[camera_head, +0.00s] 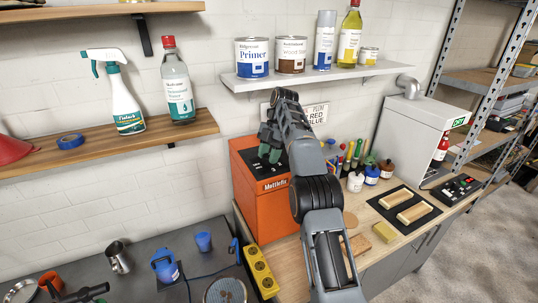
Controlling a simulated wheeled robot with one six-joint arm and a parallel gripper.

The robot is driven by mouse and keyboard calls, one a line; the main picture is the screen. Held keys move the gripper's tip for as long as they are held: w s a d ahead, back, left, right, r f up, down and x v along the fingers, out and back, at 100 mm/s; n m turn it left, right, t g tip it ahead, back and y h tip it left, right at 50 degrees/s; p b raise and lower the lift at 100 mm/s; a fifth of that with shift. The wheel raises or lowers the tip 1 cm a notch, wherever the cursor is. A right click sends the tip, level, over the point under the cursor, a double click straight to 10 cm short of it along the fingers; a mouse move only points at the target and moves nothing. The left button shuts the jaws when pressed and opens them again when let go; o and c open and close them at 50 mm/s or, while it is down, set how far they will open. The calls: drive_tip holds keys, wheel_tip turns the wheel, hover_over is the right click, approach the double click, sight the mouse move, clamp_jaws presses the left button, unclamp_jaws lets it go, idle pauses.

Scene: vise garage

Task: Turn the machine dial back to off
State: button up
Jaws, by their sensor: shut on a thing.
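The orange machine (256,205) stands on the workbench, with a dark control panel (262,170) on its upper face. My gripper (269,157) reaches down over this panel from my arm. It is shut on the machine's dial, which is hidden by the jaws. The dial's pointer and the setting it stands at cannot be made out.
A shelf (310,79) with cans and bottles hangs above the machine. A wooden shelf (90,149) with a spray bottle (124,110) is at left. A yellow power strip (261,271) lies in front. Small bottles and wooden blocks (414,211) stand to the right.

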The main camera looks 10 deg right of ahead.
idle(0.3)
drive_tip(key=o, duration=0.9)
